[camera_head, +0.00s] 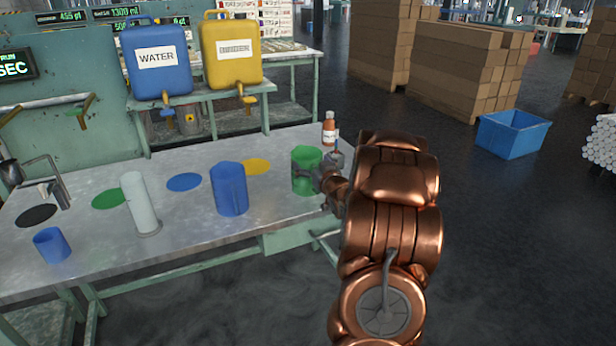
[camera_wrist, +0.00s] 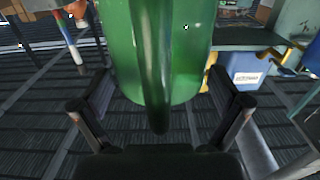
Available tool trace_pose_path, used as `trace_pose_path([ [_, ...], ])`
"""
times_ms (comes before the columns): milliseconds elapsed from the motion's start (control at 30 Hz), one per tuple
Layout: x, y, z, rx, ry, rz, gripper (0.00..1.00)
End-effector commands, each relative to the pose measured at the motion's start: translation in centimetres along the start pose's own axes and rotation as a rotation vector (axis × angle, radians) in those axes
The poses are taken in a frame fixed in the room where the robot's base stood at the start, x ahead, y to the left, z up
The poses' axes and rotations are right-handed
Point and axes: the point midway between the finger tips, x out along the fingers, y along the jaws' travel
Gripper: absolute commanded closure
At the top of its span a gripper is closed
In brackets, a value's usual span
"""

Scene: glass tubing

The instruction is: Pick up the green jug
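The green jug (camera_head: 306,172) is at the right end of the metal table, upright, with my gripper (camera_head: 326,180) close against its right side. My arm hides part of that area. In the wrist view the green jug (camera_wrist: 190,45) fills the upper middle, and its dark green handle (camera_wrist: 158,90) points down towards the palm. My gripper (camera_wrist: 158,115) is open, its two fingers spread wide on either side of the handle. Gaps show between the handle and both fingers. I cannot tell whether the jug's base touches the table.
A brown bottle (camera_head: 329,130) stands just behind the jug. A blue jug (camera_head: 230,190), a pale cylinder (camera_head: 140,205) and a blue cup (camera_head: 52,245) stand further left on the table (camera_head: 180,228). Blue (camera_head: 158,60) and yellow (camera_head: 231,52) canisters stand behind. Open floor lies right.

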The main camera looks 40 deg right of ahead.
Motion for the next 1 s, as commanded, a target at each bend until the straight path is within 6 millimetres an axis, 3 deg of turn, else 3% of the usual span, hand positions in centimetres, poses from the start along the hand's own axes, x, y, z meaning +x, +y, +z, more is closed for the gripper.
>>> trace_pose_path([
  [67, -0.01, 0.01, 0.0, 0.0, 0.0, 0.0, 0.12],
  [633, -0.04, 0.03, -0.01, 0.0, 0.0, 0.0, 0.72],
  [1000, -0.02, 0.03, -0.52, -0.001, 0.001, 0.0, 0.73],
])
